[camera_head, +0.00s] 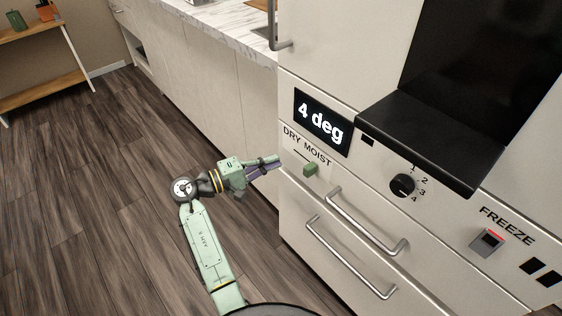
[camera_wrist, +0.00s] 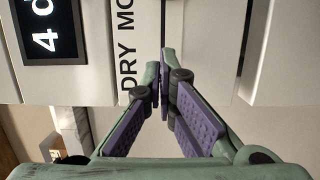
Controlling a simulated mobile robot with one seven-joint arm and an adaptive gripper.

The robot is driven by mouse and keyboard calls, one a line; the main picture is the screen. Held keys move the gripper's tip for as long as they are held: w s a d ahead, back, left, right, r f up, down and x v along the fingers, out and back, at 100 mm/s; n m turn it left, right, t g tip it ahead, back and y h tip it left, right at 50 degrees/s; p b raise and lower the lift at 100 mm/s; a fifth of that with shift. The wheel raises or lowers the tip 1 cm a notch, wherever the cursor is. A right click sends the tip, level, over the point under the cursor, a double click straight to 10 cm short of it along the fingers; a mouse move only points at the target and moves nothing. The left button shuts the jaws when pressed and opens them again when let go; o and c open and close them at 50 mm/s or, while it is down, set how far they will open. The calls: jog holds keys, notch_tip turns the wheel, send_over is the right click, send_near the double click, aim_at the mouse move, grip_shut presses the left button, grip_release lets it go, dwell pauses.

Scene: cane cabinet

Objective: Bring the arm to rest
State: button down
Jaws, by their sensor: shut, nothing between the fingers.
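My gripper (camera_head: 279,163) is shut and empty, its fingertips close to the left edge of the fridge front, beside the DRY MOIST label. I cannot tell whether the tips touch the panel. In the wrist view, the gripper (camera_wrist: 160,72) shows its purple-padded fingers brought together at the tips, in front of the white panel. My green arm is bent and reaches up and right from the bottom of the head view. The green slider knob (camera_head: 310,169) sits just right of the fingertips, at the right of its slot.
The display (camera_head: 322,121) reads "4 deg". A black dial (camera_head: 403,185), a red-lit FREEZE switch (camera_head: 488,241) and two drawer handles (camera_head: 350,258) are on the fridge front. A counter (camera_head: 232,27) runs behind. The wood floor (camera_head: 90,190) at left is clear, with a shelf (camera_head: 35,95) beyond.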

jog(key=b+v, duration=0.1)
jog(key=v, duration=0.5)
jog(key=shift+d, duration=0.1)
